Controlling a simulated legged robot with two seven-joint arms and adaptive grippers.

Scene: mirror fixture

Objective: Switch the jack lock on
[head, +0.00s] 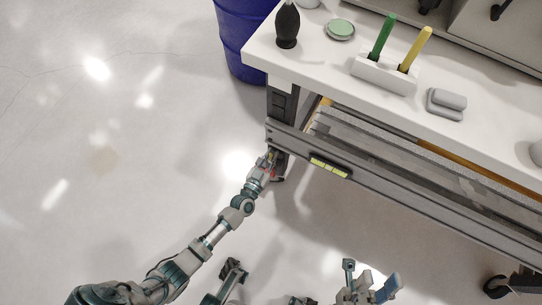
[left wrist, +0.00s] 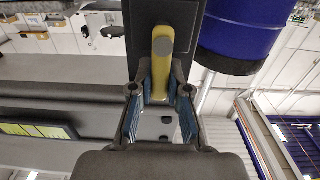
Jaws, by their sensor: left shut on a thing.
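The jack lock shows as a yellow lever (left wrist: 162,62) with a round grey pivot, on a dark upright post (left wrist: 140,22) in the left wrist view. My left gripper (left wrist: 160,88) has its two fingers with blue pads on both sides of the lever's lower end and is shut on it. In the head view my left gripper (head: 270,167) is at the workbench's near left leg, below the tabletop, and covers most of the lock. My right gripper (head: 368,279) is at the bottom of the head view, with its fingers spread and empty, away from the bench.
The white workbench top (head: 300,65) carries a dark bottle (head: 287,25), a green round tin (head: 340,28), a holder with green and yellow handles (head: 384,72) and a grey box (head: 446,103). A blue barrel (head: 232,35) stands behind the leg. Floor left of the bench is clear.

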